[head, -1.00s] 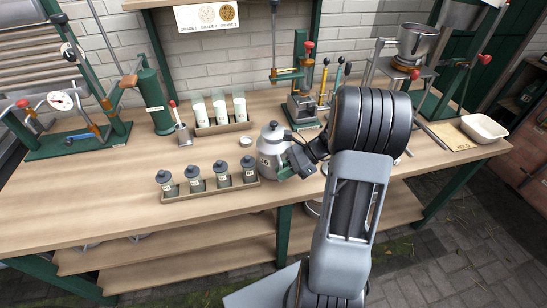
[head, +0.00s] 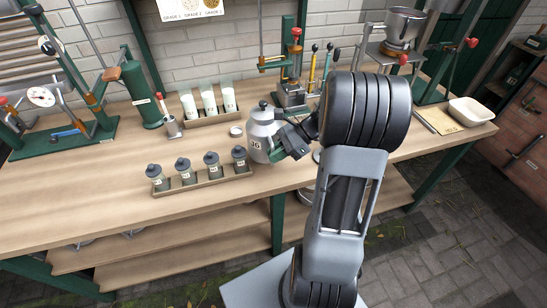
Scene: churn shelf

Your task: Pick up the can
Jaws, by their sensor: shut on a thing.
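The can (head: 260,132) is a grey metal churn with a dark lid knob and a number label on its front. It is upright at the middle of the workbench, just right of the jar tray. My gripper (head: 279,147) is shut on its lower right side, with my arm reaching in from the right. The can's base looks slightly above the bench top, but the gap is hard to judge. My wrist hides part of the can's right side, and the far finger is not visible.
The workbench (head: 90,200) holds a tray of several small lidded jars (head: 211,165) close left of the can. Behind stand a rack with three white-filled tubes (head: 208,101), a small round lid (head: 236,131) and a green press (head: 291,92). A white basin (head: 472,112) is at right.

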